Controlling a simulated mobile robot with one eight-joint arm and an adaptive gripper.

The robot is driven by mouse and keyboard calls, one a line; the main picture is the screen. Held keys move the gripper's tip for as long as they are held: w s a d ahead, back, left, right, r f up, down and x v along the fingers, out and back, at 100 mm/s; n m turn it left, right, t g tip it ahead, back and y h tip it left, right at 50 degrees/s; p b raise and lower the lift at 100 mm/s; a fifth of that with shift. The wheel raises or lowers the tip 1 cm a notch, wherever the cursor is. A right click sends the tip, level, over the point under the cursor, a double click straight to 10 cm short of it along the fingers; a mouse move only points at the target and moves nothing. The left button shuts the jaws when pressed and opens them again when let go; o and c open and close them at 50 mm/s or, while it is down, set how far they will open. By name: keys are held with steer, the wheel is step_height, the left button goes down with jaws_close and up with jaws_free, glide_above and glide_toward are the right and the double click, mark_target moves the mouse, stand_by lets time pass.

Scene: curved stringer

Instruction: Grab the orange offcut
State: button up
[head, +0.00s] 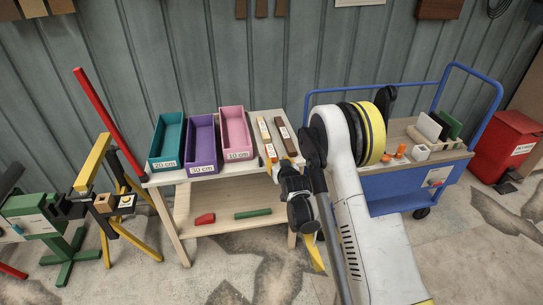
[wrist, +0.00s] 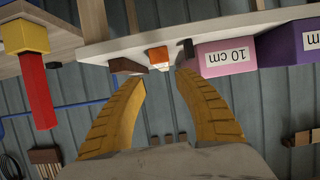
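In the wrist view, which looks upside down, an orange offcut (wrist: 158,56) with a pale end shows at the edge of the white tabletop (wrist: 215,32). My gripper (wrist: 160,75) is open, its two yellow fingers apart, with the orange offcut showing in line with the gap between the tips. Nothing is held. In the head view a small orange piece (head: 271,152) lies near the table's front edge, right of the bins, close to my dark wrist. My arm hides part of that area, and the fingertips are hard to make out there.
A brown piece (wrist: 127,65) and a dark piece (wrist: 187,50) flank the offcut closely. The pink bin (head: 235,132), purple bin (head: 202,146) and teal bin (head: 167,141) stand on the table. A blue cart (head: 405,190) with small orange items (head: 400,152) stands right.

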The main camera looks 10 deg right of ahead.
mark_target(272, 156)
steer(key=b+x, duration=0.1)
steer(key=x, duration=0.4)
steer(key=shift+f, duration=0.15)
steer(key=b+x, duration=0.3)
steer(key=x, duration=0.1)
steer(key=shift+w+a+f, duration=0.1)
steer(key=shift+w+f, duration=0.05)
steer(key=shift+f, duration=0.15)
steer(key=shift+w, duration=0.45)
jaws_close()
